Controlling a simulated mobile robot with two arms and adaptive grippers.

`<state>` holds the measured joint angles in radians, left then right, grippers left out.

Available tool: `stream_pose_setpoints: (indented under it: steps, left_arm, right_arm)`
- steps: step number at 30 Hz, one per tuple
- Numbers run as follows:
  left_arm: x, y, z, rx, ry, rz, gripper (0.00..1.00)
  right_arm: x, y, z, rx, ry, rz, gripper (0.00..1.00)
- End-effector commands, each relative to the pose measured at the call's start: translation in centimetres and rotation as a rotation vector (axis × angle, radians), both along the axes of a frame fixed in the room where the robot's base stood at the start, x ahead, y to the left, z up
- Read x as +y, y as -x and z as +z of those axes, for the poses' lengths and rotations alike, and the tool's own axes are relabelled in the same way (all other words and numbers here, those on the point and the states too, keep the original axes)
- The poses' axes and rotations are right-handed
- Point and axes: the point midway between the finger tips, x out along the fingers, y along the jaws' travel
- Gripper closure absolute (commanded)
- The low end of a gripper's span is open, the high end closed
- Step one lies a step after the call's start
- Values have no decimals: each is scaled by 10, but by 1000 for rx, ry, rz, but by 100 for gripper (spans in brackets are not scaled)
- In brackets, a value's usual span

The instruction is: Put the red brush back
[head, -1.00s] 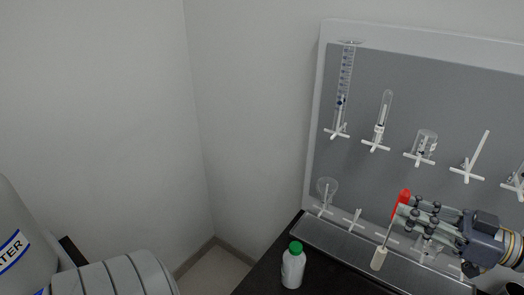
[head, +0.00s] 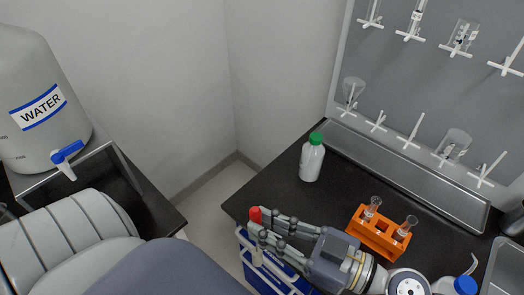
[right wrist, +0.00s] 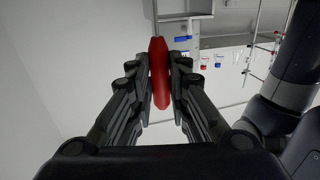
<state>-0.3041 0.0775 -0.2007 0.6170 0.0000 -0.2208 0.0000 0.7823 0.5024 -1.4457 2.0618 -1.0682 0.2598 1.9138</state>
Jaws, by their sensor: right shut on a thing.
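My right gripper (head: 258,228) is shut on the red brush. The red handle (head: 255,214) sticks up between the fingertips, and a pale brush end hangs below them (head: 257,257). In the right wrist view the red handle (right wrist: 160,75) lies between the two fingers of the right gripper (right wrist: 162,75). The brush is held near the black table's front-left edge, above a blue container with white rails (head: 283,279). The arm hides part of that container. My left gripper is not in view.
A white bottle with a green cap (head: 312,160) stands on the black table (head: 335,195). An orange rack (head: 378,236) holds glass tubes right of the gripper. A grey pegboard (head: 410,85) with glassware is behind. A water tank (head: 40,100) stands at left.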

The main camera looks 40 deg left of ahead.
Motion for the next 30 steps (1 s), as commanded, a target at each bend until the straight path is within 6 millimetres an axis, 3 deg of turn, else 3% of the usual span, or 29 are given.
stream_pose_setpoints:
  steps: [4, 15, 21, 30]
  left_arm:
    - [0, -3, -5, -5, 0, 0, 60]
    - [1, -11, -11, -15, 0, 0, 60]
    - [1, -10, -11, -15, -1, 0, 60]
    - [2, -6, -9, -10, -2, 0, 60]
  right_arm:
    - [7, -12, -2, -1, -2, -5, 100]
    - [45, -94, -9, 2, -3, -4, 100]
    - [60, -128, -12, 2, -2, -3, 100]
    - [65, -142, -23, 5, 0, -2, 100]
